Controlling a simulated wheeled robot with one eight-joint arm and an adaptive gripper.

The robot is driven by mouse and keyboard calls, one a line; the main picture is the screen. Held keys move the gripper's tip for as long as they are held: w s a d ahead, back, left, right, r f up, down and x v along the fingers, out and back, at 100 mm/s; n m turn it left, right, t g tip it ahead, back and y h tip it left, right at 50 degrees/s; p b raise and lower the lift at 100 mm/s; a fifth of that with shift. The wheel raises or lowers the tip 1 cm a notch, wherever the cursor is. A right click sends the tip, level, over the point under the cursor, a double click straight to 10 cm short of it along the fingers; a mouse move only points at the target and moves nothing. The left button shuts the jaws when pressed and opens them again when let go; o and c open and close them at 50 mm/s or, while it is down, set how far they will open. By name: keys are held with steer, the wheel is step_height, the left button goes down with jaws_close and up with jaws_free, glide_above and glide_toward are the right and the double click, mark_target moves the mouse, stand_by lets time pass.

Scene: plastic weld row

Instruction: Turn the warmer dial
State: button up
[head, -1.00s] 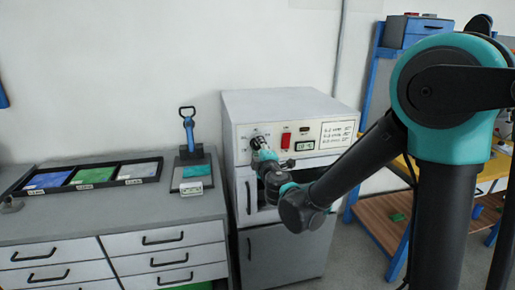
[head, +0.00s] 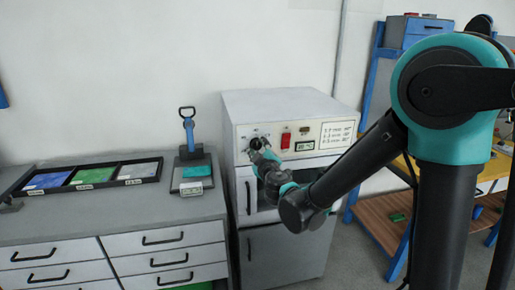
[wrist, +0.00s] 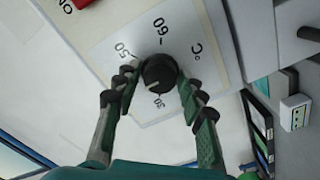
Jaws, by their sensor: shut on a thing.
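The warmer (head: 290,105) is a white box-shaped cabinet against the wall. Its dial (wrist: 159,72) is a round black knob on a pale plate printed with 50, 60 and °C. A small pale mark shows on the dial's lower left edge. My gripper (wrist: 156,80) is shut on the dial, with one dark fingertip on each side of it. In the head view my gripper (head: 258,150) reaches the upper left of the warmer's front panel and hides most of the dial.
A red switch (head: 286,140), a small display (head: 304,146) and a printed label (head: 337,134) sit right of the dial. A drawer bench (head: 120,225) at left carries a sectioned black tray (head: 150,181) and a blue-handled device (head: 188,130). A blue-framed shelf (head: 370,90) stands at right.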

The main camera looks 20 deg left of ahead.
steer(key=o, duration=1.2)
steer(key=shift+c, duration=0.2)
steer(key=v, duration=1.2)
steer(key=shift+f, duration=0.1)
steer(key=w+d+f+m+g+h, duration=0.1)
steer(key=w+d+f+m+h, duration=0.2)
steer(key=d, duration=0.7)
steer(key=w+d+f+m+g+h, duration=0.1)
steer(key=d+f+m+h, duration=0.3)
steer(key=d, duration=0.5)
steer(key=w+d+f+m+g+h, duration=0.1)
steer(key=w+d+f+m+h, duration=0.2)
steer(key=d, duration=0.7)
steer(key=s+d+f+m+g, duration=0.3)
steer(key=s+d+f+g, duration=0.1)
steer(key=s, duration=0.3)
steer(key=s+d+f+m+g, duration=0.3)
steer(key=s+d+f, duration=0.3)
steer(key=s, duration=0.2)
steer(key=shift+s+d+f+g+y, duration=0.25)
steer(key=shift+s+g+y, duration=0.15)
steer(key=shift+g, duration=0.2)
